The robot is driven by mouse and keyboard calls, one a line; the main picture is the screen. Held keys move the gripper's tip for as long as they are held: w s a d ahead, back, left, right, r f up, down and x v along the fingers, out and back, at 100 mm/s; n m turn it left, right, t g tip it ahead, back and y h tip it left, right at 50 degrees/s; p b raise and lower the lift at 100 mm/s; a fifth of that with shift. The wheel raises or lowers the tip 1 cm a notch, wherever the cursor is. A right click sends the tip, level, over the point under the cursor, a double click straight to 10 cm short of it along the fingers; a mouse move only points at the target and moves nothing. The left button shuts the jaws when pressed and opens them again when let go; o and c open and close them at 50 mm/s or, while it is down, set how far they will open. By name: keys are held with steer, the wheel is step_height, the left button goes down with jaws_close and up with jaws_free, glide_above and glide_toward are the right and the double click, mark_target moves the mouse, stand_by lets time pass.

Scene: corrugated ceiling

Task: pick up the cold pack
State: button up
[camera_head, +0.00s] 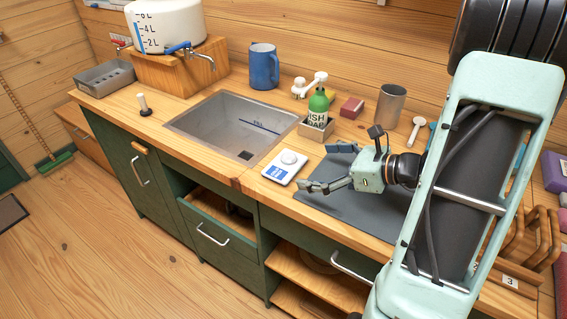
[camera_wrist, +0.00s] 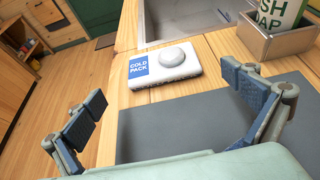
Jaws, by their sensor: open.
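The cold pack (camera_head: 284,167) is a white, flat pack with a blue label and a round white bump on top. It lies on the wooden counter between the sink and the dark grey mat. In the wrist view the cold pack (camera_wrist: 165,66) shows its "COLD PACK" label, ahead of and between my fingers. My gripper (camera_head: 341,160) is open and empty over the mat, to the right of the pack and apart from it. The wrist view shows both fingers of my gripper (camera_wrist: 170,105) spread wide, with nothing between the pads.
The sink (camera_head: 228,128) is behind and left of the pack. A green soap bottle (camera_head: 318,104) stands in a metal caddy (camera_head: 316,131) behind it. A blue jug (camera_head: 264,67) and a metal cup (camera_head: 389,105) stand further back. The counter's front edge is close to the pack.

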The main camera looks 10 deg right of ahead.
mark_target(286, 161)
steer(key=x, duration=1)
steer(key=shift+w+a+r, duration=0.2)
steer(key=shift+w+a, duration=0.1)
steer(key=shift+c, duration=0.6)
steer(key=c, duration=1)
